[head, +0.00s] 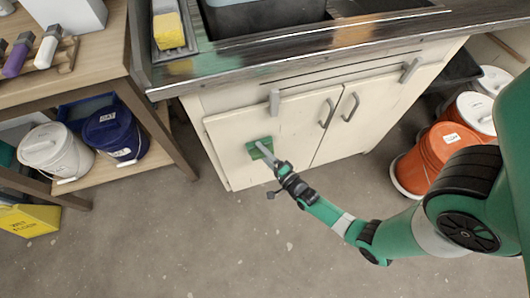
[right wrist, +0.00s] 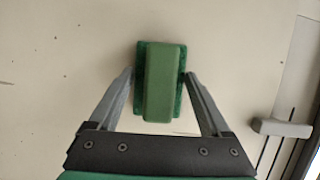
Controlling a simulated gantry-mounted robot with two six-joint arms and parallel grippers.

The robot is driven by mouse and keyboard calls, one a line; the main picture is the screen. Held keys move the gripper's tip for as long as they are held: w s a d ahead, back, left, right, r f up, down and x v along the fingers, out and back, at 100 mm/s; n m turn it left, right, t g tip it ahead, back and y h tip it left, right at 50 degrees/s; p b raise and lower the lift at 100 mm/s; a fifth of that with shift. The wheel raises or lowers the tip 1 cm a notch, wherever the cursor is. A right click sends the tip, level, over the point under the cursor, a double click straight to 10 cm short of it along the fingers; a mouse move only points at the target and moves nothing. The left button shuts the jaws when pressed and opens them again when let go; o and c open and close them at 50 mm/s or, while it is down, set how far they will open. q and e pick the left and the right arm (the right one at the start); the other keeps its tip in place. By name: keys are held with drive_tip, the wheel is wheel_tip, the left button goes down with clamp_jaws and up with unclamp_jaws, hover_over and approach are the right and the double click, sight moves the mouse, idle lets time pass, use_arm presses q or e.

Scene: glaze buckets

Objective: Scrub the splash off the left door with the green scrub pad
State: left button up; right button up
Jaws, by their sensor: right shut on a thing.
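The green scrub pad (head: 259,147) is against the cream left door (head: 222,130) of the cabinet under the counter. My right gripper (head: 272,158) is shut on the pad. In the right wrist view the pad (right wrist: 163,80) has a block-shaped grip, with the gripper's two fingers (right wrist: 158,78) on either side of it. The pad's face is turned to the door, and what lies under it is hidden. I see no clear splash on the visible part of the door, only a few small dark specks. My left gripper is not in view.
The right door (head: 350,115) has a bar handle near the middle gap. Orange buckets (head: 437,148) stand at the right. A wooden shelf unit at the left holds a white bucket (head: 52,150) and a blue bucket (head: 112,133). The floor (head: 190,240) in front is clear.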

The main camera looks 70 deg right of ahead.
drive_tip(key=shift+r, duration=0.1)
drive_tip(key=shift+s+a, duration=0.15)
drive_tip(key=shift+a, duration=0.15)
drive_tip(key=s+a+p, duration=0.1)
drive_tip(key=s+a, duration=0.1)
drive_tip(key=a, duration=0.1)
drive_tip(key=shift+s+a+p, duration=0.2)
drive_tip(key=shift+p, duration=0.2)
drive_tip(key=shift+s+a, duration=0.35)
drive_tip(key=shift+s, duration=0.1)
drive_tip(key=shift+s+a+p, duration=0.7)
drive_tip(key=shift+s+a, duration=0.2)
drive_tip(key=shift+a, duration=0.3)
